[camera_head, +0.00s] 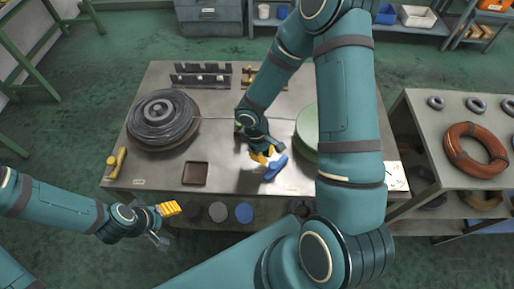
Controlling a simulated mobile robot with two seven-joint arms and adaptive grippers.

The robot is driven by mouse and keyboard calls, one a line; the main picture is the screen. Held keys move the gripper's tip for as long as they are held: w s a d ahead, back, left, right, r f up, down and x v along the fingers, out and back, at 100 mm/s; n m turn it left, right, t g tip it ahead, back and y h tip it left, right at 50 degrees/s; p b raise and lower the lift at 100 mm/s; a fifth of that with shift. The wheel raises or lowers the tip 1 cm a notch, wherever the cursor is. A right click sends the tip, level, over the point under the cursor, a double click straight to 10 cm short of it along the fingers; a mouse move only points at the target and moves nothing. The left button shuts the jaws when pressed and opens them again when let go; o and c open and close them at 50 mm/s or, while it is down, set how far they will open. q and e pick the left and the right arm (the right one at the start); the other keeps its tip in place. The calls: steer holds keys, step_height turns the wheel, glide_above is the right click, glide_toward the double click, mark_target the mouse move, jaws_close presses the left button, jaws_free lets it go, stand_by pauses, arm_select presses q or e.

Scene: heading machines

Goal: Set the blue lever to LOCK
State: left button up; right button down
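The blue lever (276,167) is on the middle of the grey workbench (225,135). Only its blue handle shows clearly. Its pivot and any LOCK marking are hidden or too small to read. My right gripper (264,155) points down at the lever, with its yellow fingertips at or right beside the handle's upper left end. I cannot tell whether they close on it. My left gripper (165,225) is in front of the bench's front left edge, away from the lever. Its fingers look spread, with nothing visible between them.
A dark wire coil (162,118) and a yellow-handled tool (116,162) are on the bench's left. A shallow brown tray (195,173) lies near the front edge. A green disc (306,130) is partly behind my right arm. Another table (425,110) with an orange coil (475,148) stands right.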

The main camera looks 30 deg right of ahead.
steer(key=shift+s+f, duration=0.1)
steer(key=shift+s, duration=0.05)
stand_by(0.3)
steer(key=shift+s+b, duration=0.1)
steer(key=shift+b, duration=0.25)
steer(key=shift+s+n, duration=0.1)
steer(key=shift+n, duration=0.3)
